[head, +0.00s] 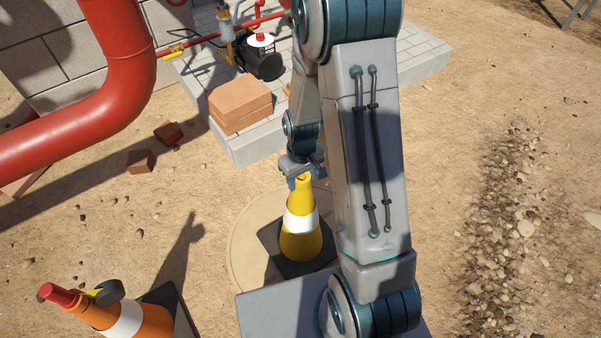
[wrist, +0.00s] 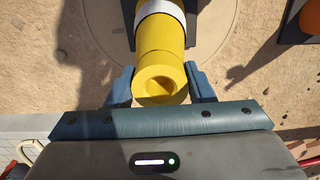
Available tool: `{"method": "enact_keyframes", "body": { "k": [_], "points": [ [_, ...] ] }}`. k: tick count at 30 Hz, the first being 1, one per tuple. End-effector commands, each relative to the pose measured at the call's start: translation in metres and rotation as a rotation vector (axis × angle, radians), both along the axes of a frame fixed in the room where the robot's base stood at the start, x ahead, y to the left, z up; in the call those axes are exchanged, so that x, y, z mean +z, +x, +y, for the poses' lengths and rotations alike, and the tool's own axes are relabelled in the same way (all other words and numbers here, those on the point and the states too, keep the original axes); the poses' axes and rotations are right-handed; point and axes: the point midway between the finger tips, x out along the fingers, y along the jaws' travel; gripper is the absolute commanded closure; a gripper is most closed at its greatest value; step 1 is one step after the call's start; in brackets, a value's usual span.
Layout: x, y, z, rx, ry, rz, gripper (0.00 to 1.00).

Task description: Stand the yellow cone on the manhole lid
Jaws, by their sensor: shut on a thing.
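The yellow cone (head: 301,246) has a white band and a square black base. It is upright, with its base over the round tan manhole lid (head: 241,262); I cannot tell whether the base touches the lid. My gripper (head: 301,180) is shut on the cone's tip from above. In the wrist view, the fingers (wrist: 159,88) sit on either side of the cone's hollow top (wrist: 159,62), and the lid's edge (wrist: 88,25) curves behind it. My arm hides part of the lid's right side in the head view.
An orange cone (head: 152,324) stands at the lower left, with a red-tipped item and dark disc by its top. Bricks (head: 168,133) lie on the dirt. A paved slab (head: 245,150) bears a brick stack (head: 240,104). A red pipe (head: 125,75) runs at left. Gravelly ground is open at right.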

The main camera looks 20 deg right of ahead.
Motion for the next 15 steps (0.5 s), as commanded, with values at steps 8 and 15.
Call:
{"method": "enact_keyframes", "body": {
  "k": [8, 15],
  "points": [
    [-0.019, 0.001, 0.000, 0.000, 0.000, -0.002, 1.00],
    [-0.021, 0.001, 0.000, 0.000, 0.000, -0.002, 1.00]
  ]
}}
